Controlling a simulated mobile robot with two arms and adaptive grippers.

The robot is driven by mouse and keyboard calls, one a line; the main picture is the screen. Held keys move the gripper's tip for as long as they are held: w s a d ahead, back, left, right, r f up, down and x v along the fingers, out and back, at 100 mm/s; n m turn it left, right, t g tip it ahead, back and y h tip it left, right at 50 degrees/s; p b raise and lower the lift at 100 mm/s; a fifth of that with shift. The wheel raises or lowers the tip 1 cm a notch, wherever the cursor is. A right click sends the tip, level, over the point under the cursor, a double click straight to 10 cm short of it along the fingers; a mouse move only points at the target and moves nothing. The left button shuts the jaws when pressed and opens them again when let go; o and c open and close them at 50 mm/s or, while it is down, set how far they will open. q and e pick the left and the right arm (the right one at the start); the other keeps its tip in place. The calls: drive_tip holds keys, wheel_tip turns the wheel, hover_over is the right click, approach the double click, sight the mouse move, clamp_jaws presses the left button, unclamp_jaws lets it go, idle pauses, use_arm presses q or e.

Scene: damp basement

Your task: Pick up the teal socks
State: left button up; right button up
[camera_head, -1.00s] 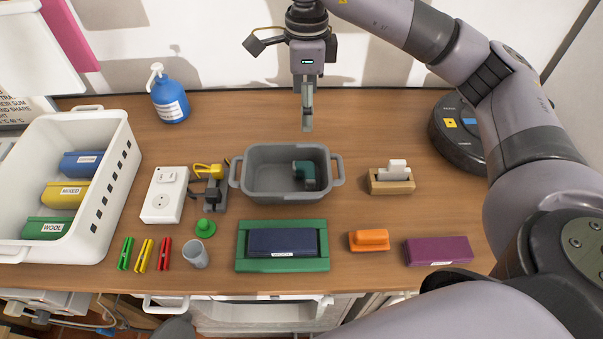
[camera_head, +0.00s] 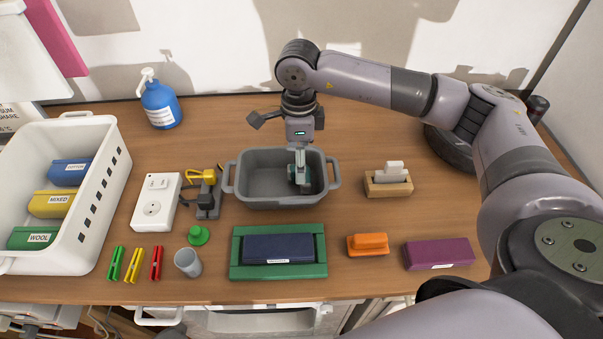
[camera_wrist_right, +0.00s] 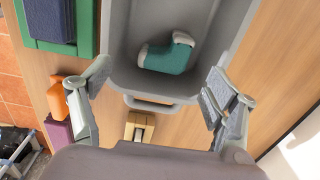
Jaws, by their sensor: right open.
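The teal socks (camera_wrist_right: 168,56), with pale grey trim, lie in the grey tub (camera_wrist_right: 125,70), near its right end in the head view. In the head view the socks (camera_head: 294,187) are largely hidden behind my right gripper (camera_head: 301,178). The tub (camera_head: 262,203) stands on the wooden table. My right gripper points down over the tub's right part. In the wrist view its two fingers (camera_wrist_right: 155,102) are spread wide and empty, with the socks ahead of and between them. I cannot tell the exact height of the fingertips above the socks. My left gripper is not in view.
A wooden block with a white piece (camera_head: 388,184) stands right of the tub. A green tray (camera_head: 236,271) with a dark blue block lies in front. A black plug (camera_head: 207,195) and white socket box (camera_head: 156,205) are left. A white basket (camera_head: 88,215) stands far left.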

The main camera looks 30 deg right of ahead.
wheel_tip(320, 180, down, 2)
drive_tip(key=shift+f, duration=0.15)
drive_tip(key=shift+f+p, duration=0.3)
drive_tip(key=shift+p, duration=0.2)
drive_tip(key=f, duration=0.1)
drive_tip(key=f+p, duration=0.1)
drive_tip(key=f, duration=0.1)
drive_tip(key=shift+w+d+f+p, duration=0.25)
drive_tip(key=shift+f+p, duration=0.1)
drive_tip(key=shift+f, duration=0.45)
drive_tip(key=c, duration=1.2)
